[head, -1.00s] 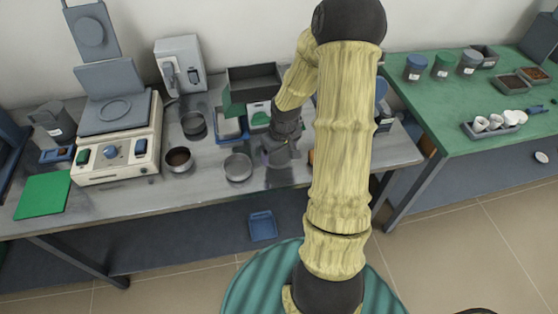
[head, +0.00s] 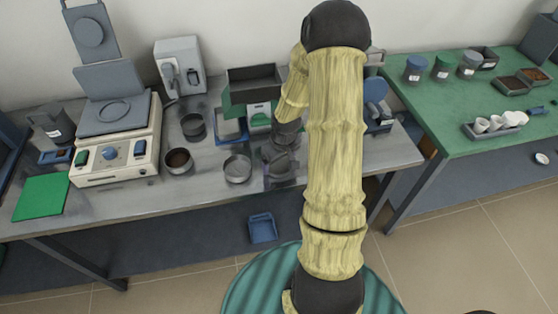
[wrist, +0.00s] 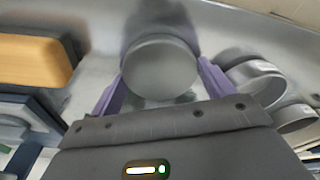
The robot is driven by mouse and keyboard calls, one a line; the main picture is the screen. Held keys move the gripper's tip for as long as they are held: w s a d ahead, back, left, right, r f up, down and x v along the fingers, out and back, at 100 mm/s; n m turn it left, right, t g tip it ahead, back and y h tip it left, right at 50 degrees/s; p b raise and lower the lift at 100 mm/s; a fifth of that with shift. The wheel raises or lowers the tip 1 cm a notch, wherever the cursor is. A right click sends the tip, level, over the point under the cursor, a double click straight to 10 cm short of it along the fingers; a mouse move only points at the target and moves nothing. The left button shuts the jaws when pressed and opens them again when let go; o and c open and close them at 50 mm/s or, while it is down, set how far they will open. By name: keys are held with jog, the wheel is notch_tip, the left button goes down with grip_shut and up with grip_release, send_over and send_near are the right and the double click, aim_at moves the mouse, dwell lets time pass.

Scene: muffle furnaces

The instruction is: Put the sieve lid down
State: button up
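The sieve lid (wrist: 160,68) is a round grey disc between the purple fingers of my gripper (wrist: 161,72) in the wrist view. Both fingertips appear to touch its rim, one on each side. A dark shadow or reflection lies on the bench right behind it, so the lid is at or close to the surface; any gap cannot be told. In the head view my gripper (head: 280,164) is low over the metal bench (head: 215,192), right of an open sieve ring (head: 237,169). There the lid is hard to make out against the dark gripper.
A dark bin (head: 253,82) stands behind.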

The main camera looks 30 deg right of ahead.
aim_at(282, 168)
jog(key=o, duration=0.4)
jog(key=shift+c, duration=0.2)
jog(key=shift+r, duration=0.1)
notch_tip(282, 168, up, 12)
jog(key=s+p, duration=0.1)
jog(key=p, duration=0.1)
jog(key=shift+s, duration=0.4)
jog(key=shift+d, duration=0.1)
jog(key=s+a+r, duration=0.3)
jog(key=s+a, duration=0.2)
jog(key=a, duration=0.2)
jog(key=s+a+r+m, duration=0.1)
jog(key=s+a+r, duration=0.3)
jog(key=s+a, duration=0.1)
jog(key=shift+s+a+t, duration=0.2)
jog(key=shift+a+t, duration=0.2)
jog(key=shift+a, duration=0.5)
